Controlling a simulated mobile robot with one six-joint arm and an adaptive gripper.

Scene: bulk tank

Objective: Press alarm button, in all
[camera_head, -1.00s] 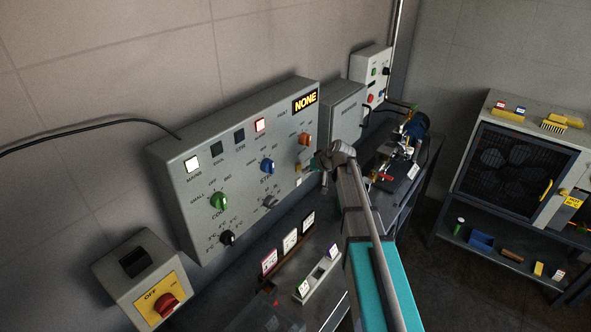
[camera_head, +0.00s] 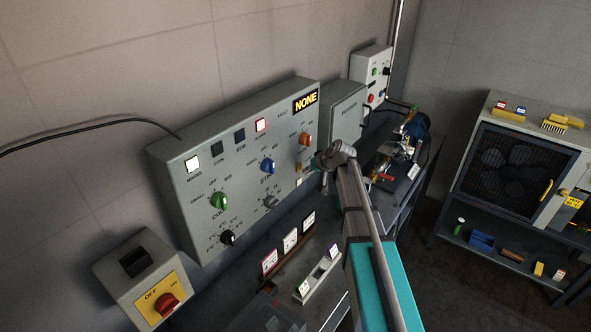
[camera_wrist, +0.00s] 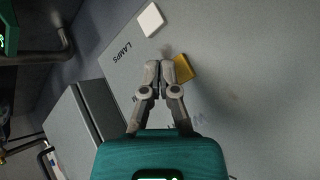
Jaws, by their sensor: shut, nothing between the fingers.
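The grey control panel (camera_head: 245,150) hangs on the wall, with lit white and red lamps, knobs and a display (camera_head: 305,100) reading NONE. My gripper (camera_wrist: 160,64) is shut and empty, with its tips close to the panel face. A yellow square button (camera_wrist: 184,68) sits just right of the fingertips in the wrist view, its left edge partly behind a finger. I cannot tell whether they touch. A white square button (camera_wrist: 150,19) labelled LAMPS is farther up. No alarm label is legible near the yellow button. In the head view my gripper (camera_head: 318,164) covers that corner of the panel.
A grey box (camera_head: 343,115) adjoins the panel's right side. A switch box (camera_head: 140,275) with a red rotary knob is at lower left. A fan cabinet (camera_head: 515,165) stands at the right.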

